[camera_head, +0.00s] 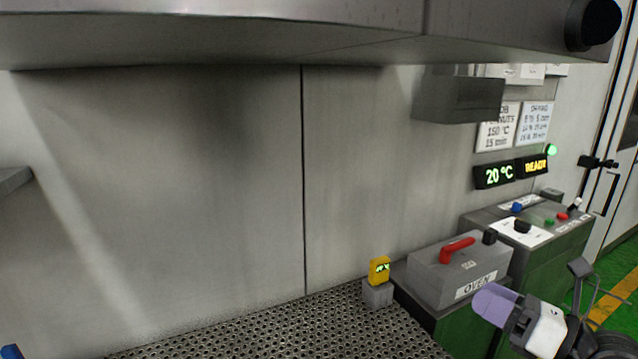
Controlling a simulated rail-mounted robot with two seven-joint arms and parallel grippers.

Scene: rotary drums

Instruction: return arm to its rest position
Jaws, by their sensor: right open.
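My right gripper (497,306) is at the lower right, with a pale purple finger pad pointing left and a white and dark grey body behind it. It is open, and no object shows in it. It appears in front of the grey oven box (441,277), which has a red lever (457,249) and an "OVEN" label; I cannot tell the gap between them. My left gripper is not in view.
A perforated metal surface (270,330) lies bare at the bottom, with a small yellow display (379,269) at its right end. A control panel (530,224) stands behind the oven box. A metal hood (230,30) spans the top. Displays read "20 °C" (494,175) and "READY" (534,166).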

